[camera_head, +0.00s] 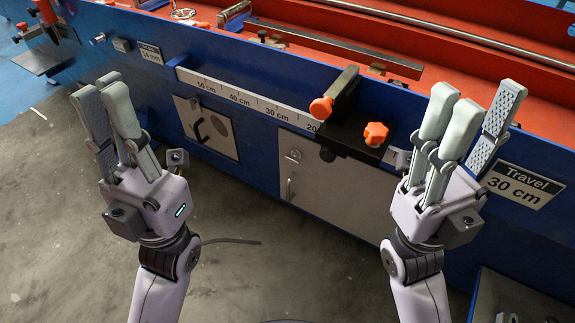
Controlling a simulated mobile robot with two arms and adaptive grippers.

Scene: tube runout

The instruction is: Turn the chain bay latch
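A grey door panel (335,190) on the blue machine's front carries a small round latch-like fitting (294,155) near its upper left and a pull handle (289,188) below. A second, smaller panel (218,142) to its left has a black curved handle (198,122). No label shows which is the chain bay. My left gripper (108,98) is raised left of both panels, apart from them, its fingers spread and empty. My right gripper (476,108) is raised right of the larger panel, near the travel sign, its fingers spread and empty.
A white ruler strip (250,98) runs above the panels. A black bracket with orange knobs (375,134) juts out above the larger panel. A Travel 30 cm sign (522,184) is at right. The grey floor (260,270) before the panels is mostly clear.

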